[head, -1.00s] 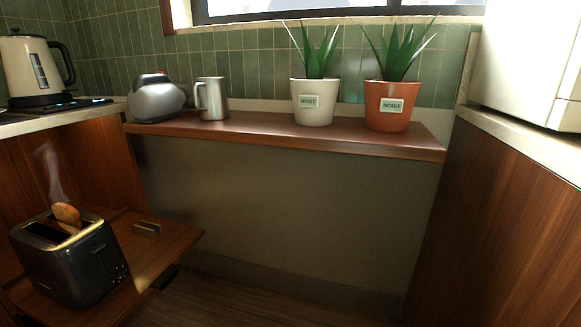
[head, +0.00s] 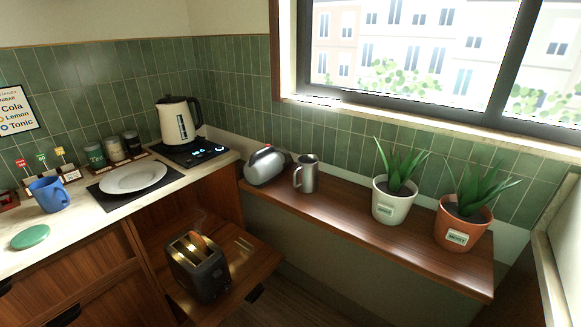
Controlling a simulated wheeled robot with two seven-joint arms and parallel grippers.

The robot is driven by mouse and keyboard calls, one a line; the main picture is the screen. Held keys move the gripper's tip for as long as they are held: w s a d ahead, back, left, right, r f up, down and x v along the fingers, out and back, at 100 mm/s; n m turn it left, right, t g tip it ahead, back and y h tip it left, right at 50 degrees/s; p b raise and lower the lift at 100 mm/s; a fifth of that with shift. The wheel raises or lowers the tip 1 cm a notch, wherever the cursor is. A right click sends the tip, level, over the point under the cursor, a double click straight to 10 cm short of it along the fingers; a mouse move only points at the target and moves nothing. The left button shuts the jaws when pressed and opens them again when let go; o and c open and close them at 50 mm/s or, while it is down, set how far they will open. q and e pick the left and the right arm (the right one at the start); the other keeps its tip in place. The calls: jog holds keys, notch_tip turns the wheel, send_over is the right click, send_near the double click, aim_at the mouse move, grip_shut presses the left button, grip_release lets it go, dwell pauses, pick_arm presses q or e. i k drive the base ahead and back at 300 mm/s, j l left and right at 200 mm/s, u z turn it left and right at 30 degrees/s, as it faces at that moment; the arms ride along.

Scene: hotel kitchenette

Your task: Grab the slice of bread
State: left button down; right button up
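The slice of bread (head: 197,243) sticks up out of a slot of the dark toaster (head: 200,273) in the head view. The toaster stands on a low pulled-out wooden shelf (head: 252,257) at the lower left of the middle. The lower part of the slice is hidden inside the toaster. Neither of my grippers shows in the view.
A white plate (head: 133,178) lies on a dark mat on the left counter, with a blue mug (head: 49,194) and green disc (head: 30,237) nearby. A kettle (head: 178,119) stands behind. The window ledge holds a silver pitcher (head: 307,174) and two potted plants (head: 395,187).

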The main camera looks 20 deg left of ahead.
aim_at(197, 241)
jog(key=u, duration=1.4)
